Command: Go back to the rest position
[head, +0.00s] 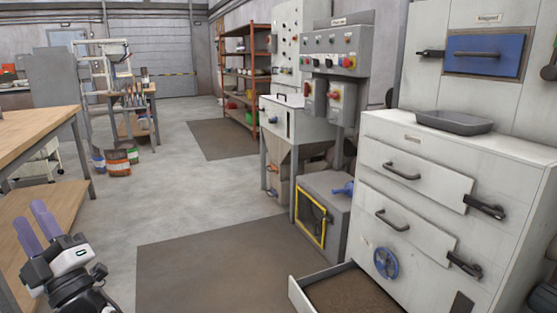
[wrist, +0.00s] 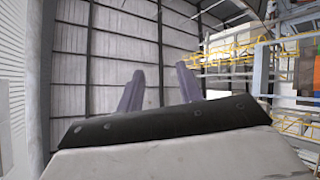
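My gripper (head: 36,218) is at the lower left of the head view, its two purple fingers pointing up. In the wrist view the fingers (wrist: 160,90) stand apart with nothing between them, against the wall and roof beams. The gripper is open, empty and clear of the machine. The pellet bagger (head: 305,125) stands at centre right, with a control panel on top and a yellow-framed window (head: 311,213) low down. The white cabinet (head: 430,180) at the right has black handles and a blue wheel (head: 385,263).
An open drawer (head: 345,290) with brown contents juts out at the cabinet's foot. A grey tray (head: 454,122) sits on the cabinet ledge. A wooden workbench (head: 30,135) stands at the left, near my gripper. The floor with the brown mat (head: 215,255) between is clear.

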